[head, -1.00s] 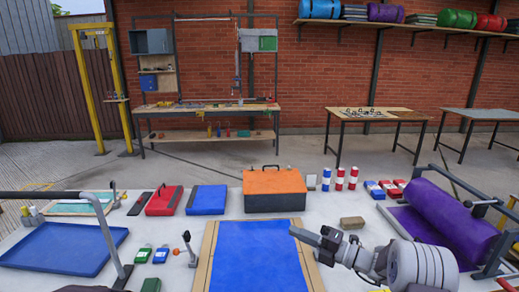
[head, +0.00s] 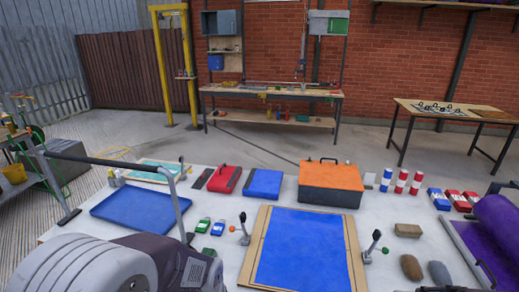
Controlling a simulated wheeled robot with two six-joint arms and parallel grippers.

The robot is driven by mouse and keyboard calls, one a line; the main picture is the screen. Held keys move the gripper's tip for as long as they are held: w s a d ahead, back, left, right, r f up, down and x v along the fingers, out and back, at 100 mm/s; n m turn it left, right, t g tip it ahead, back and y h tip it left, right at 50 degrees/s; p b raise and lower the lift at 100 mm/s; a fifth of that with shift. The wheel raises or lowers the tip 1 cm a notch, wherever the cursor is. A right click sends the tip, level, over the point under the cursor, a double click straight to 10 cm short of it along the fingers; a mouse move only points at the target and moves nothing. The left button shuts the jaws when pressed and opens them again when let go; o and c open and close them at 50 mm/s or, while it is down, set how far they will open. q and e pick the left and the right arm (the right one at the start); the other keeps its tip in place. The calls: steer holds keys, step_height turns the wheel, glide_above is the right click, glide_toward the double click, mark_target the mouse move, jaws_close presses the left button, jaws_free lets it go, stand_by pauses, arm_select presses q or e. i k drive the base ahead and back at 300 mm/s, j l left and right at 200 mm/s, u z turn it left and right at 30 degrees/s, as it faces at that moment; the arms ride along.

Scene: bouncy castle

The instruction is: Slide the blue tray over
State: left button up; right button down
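The blue tray (head: 128,222) is a shallow rectangular tray with a raised rim. It lies flat and looks empty on the left part of the pale tabletop. A bent grey metal bar with a dark grip (head: 105,162) passes above it and hides part of its far and right edges. A large grey and dark link of my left arm fills the bottom left, in front of the tray and apart from it in the picture. The fingers of my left gripper do not show. My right gripper does not show clearly either.
A wooden board with a blue sheet (head: 300,245) lies in the middle, between two small levers. Behind are a red case (head: 225,180), a blue case (head: 262,183) and an orange-topped toolbox (head: 331,182). A purple roll (head: 498,225) is at right.

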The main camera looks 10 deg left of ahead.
mark_target(141, 209)
steer(key=u, duration=1.55)
steer(key=i+j+z, duration=0.6)
steer(key=j+z, duration=0.25)
steer(key=j, duration=0.2)
steer(key=i+j+z, duration=0.15)
steer(key=j+z, duration=0.25)
steer(key=j, duration=0.25)
steer(key=j+z, duration=0.45)
steer(key=j, duration=0.25)
steer(key=j+z, duration=0.4)
steer(key=j, duration=0.35)
